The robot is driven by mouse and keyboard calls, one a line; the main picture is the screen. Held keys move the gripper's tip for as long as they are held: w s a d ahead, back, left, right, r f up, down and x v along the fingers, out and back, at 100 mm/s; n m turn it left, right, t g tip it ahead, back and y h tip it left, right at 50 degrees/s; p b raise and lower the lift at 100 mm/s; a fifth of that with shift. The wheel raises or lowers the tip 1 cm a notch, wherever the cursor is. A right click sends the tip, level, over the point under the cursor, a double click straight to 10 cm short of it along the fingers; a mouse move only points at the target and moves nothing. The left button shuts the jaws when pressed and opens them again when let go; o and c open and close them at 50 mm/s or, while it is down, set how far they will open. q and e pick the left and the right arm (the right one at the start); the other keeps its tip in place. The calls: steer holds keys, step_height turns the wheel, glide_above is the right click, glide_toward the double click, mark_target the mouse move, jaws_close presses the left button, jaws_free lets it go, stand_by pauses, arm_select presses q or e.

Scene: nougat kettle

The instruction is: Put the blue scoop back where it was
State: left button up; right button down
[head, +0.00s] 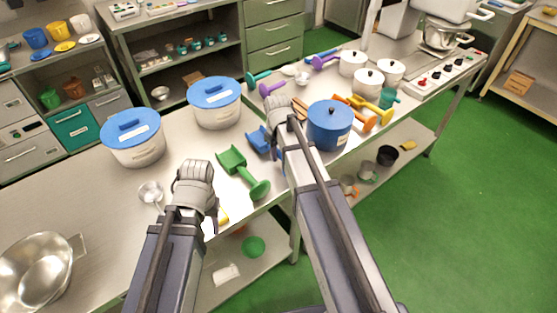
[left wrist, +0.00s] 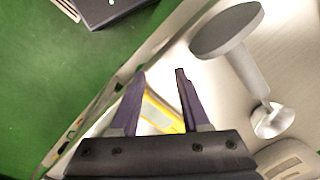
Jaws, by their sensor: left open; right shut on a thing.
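The blue scoop (head: 261,140) is in the head view, just left of my right gripper and beyond the green scoop (head: 240,170). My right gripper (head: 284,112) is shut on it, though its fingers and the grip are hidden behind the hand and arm. I cannot tell if the scoop touches the table. My left gripper (head: 196,180) is over the near table edge. In the left wrist view it (left wrist: 160,88) is open, and a yellow and white item (left wrist: 158,112) shows below, between the fingers.
Two white tubs with blue lids (head: 134,140) (head: 215,102) stand at the back. A blue pot (head: 330,125) is right of my right gripper, with orange and yellow scoops beyond. A metal utensil (head: 151,192) lies left of my left gripper; steel bowls (head: 38,268) stand front left.

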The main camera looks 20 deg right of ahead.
arm_select(q)
steer(key=shift+f, duration=0.65)
arm_select(e)
steer(key=shift+f, duration=0.7)
arm_select(q)
steer(key=shift+f, duration=0.1)
steer(key=shift+f+b, duration=0.15)
steer(key=shift+b, duration=0.25)
arm_select(e)
steer(key=shift+f, duration=0.2)
steer(key=c, duration=0.6)
jaws_free()
steer(key=shift+c, duration=0.2)
steer(key=shift+r, duration=0.1)
step_height(320, 180, up, 12)
steer(key=s+p, duration=0.2)
steer(key=p, duration=1.1)
arm_select(q)
step_height(320, 180, up, 12)
steer(key=shift+r+b, duration=0.2)
steer(key=shift+b, duration=0.15)
arm_select(e)
steer(key=s+a+g, duration=0.1)
steer(key=s+a, duration=1.4)
steer(key=s, duration=0.3)
steer(key=shift+s+g+h, duration=0.25)
steer(key=shift+g+h, duration=0.05)
